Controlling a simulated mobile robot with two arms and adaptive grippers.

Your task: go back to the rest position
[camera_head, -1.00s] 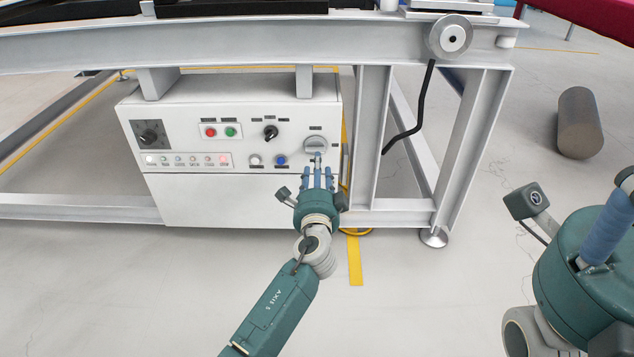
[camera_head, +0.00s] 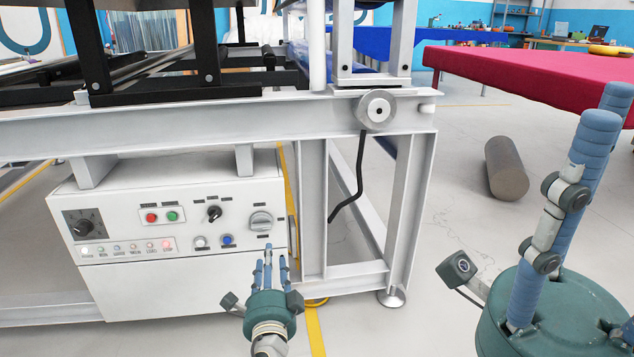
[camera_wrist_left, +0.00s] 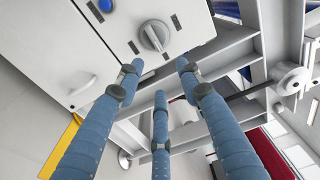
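My left gripper (camera_head: 268,262) is in front of the white control box, low and a little below its grey rotary knob (camera_head: 262,221). In the left wrist view its blue fingers (camera_wrist_left: 158,95) are spread with nothing between them. The knob (camera_wrist_left: 155,36) shows beyond the fingertips, apart from them. My right gripper (camera_head: 585,150) is large and close at the right edge, its blue fingers pointing up. Part of it is cut off by the frame, and its opening cannot be made out.
The white control box (camera_head: 180,290) with several buttons hangs under a grey steel frame (camera_head: 200,124). A frame leg and a black crank handle (camera_head: 347,195) are right of the left gripper.

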